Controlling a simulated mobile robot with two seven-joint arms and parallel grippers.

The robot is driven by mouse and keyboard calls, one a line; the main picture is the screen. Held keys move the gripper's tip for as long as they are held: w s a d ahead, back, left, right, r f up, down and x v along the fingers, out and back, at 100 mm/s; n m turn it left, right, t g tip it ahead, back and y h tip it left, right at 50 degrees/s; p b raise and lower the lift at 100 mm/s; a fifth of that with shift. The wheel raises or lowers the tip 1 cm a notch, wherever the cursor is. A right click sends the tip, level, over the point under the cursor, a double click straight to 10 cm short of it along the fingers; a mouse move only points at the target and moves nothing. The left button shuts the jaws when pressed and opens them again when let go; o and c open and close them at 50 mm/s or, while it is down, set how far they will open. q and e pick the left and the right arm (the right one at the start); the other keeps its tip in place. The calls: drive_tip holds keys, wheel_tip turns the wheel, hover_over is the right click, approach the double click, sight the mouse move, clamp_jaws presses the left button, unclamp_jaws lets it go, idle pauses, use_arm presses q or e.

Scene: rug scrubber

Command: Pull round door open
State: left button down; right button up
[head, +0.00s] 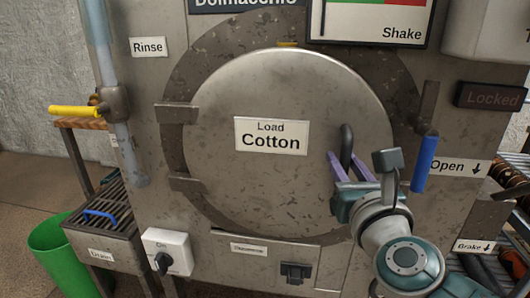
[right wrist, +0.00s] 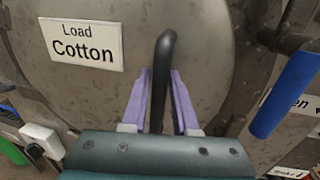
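The round door (head: 290,95) is a large grey metal disc on the front of the machine, with a "Load Cotton" label. It sits flat in its frame and looks closed, with hinges on its left. Its dark curved handle (head: 347,143) is near the right edge. My right gripper (head: 349,163) is at the handle, with its purple fingers on either side. In the right wrist view the handle (right wrist: 162,60) stands between the fingers (right wrist: 160,85), with a gap visible at least on the right side. The left gripper is not in view.
A blue lever (head: 424,163) hangs right of the door beside an "Open" label (head: 459,167). A dark "Locked" sign (head: 490,96) is above it. A yellow-handled valve (head: 75,111), a drain box (head: 105,228) and a green bin (head: 58,248) are at the left.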

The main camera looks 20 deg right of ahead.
clamp_jaws()
idle(1.0)
